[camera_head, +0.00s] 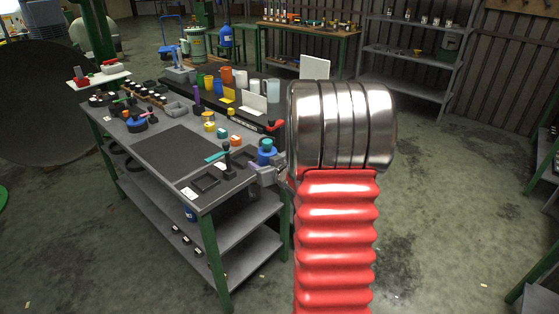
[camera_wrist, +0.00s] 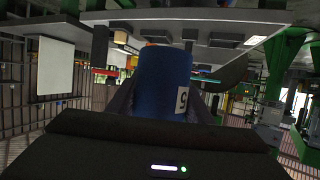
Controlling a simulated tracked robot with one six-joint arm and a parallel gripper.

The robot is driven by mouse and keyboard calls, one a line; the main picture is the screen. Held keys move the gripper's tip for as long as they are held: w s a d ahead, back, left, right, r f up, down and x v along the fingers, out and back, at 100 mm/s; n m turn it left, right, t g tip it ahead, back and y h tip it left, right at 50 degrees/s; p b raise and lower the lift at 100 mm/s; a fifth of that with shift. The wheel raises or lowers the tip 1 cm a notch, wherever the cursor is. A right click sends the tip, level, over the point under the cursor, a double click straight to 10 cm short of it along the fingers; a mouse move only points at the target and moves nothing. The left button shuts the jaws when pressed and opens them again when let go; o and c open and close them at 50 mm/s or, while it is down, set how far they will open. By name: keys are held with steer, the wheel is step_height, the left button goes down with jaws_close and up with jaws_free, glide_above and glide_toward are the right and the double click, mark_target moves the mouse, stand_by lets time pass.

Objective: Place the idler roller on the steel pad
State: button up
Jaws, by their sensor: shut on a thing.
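My gripper (camera_head: 268,174) is partly hidden behind my arm, beyond the right front corner of the workbench (camera_head: 182,200). In the wrist view my gripper (camera_wrist: 160,104) is shut on a blue cylinder (camera_wrist: 163,78) with a white numbered label. The blue cylinder also shows in the head view (camera_head: 266,152), with a lighter blue top. I cannot tell whether this blue cylinder is the idler roller. Dark square frames (camera_head: 205,184) lie on the bench near its front edge. I cannot pick out the steel pad with certainty.
A dark mat (camera_head: 178,153) covers the bench's middle and is bare. A dark handled tool (camera_head: 228,160) stands close left of my gripper. Shelving (camera_head: 410,60) stands behind.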

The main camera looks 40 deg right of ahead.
steer(key=w+a+n+y, duration=0.1)
steer(key=w+a, duration=0.1)
steer(key=a, duration=1.7)
steer(key=w+a+n+y, duration=0.2)
steer(key=a, duration=1.7)
steer(key=shift+w+f+y, duration=0.25)
steer(key=shift+w+y, duration=0.05)
